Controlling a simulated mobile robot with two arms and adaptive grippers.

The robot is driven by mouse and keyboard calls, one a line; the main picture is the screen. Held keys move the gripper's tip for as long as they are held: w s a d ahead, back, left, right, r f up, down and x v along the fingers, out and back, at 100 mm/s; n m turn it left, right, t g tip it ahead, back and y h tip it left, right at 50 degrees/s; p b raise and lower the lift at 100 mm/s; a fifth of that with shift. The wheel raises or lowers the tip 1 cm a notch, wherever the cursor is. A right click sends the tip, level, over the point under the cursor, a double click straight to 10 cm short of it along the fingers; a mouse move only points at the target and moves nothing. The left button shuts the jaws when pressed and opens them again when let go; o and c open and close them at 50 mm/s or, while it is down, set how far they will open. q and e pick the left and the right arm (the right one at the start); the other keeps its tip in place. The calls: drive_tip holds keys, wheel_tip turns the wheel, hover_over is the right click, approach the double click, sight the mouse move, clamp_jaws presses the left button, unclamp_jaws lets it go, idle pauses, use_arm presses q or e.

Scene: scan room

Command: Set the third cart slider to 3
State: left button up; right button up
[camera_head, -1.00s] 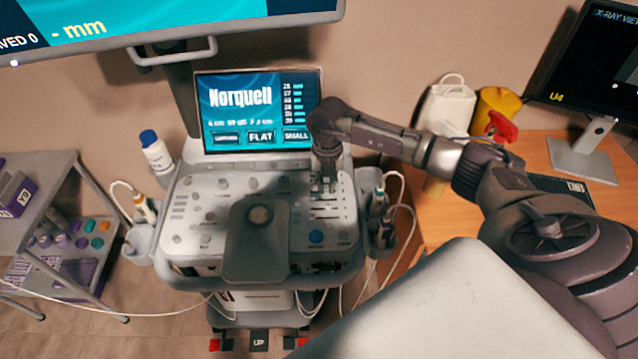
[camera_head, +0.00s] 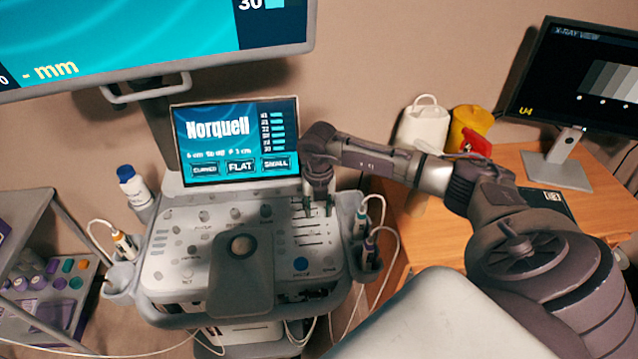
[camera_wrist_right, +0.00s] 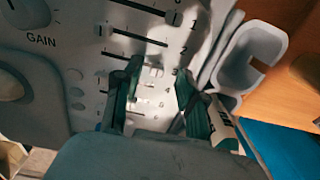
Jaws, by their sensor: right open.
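The ultrasound cart's slider panel (camera_head: 318,236) is at the right side of its console in the head view. The right wrist view shows horizontal slots numbered down the right side. The third slider's pale knob (camera_wrist_right: 155,72) sits near the right end of its slot, beside the printed 3. My right gripper (camera_head: 318,207) is over the slider panel. Its two green-dark fingers (camera_wrist_right: 160,74) are open, one on each side of that knob; I cannot tell whether they touch it. Lower sliders are partly hidden by the fingers. My left gripper is not in view.
The cart screen (camera_head: 238,142) stands behind the console. A probe holder (camera_wrist_right: 250,62) with cables is close to the right of the panel. A blue-capped bottle (camera_head: 136,188) is at the left. A wooden desk (camera_head: 420,230) is at the right.

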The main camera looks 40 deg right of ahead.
sight(319, 213)
wheel_tip(319, 213, up, 12)
drive_tip(key=shift+d+f, duration=0.15)
drive_tip(key=shift+f, duration=0.05)
drive_tip(key=shift+s, duration=0.1)
idle(0.5)
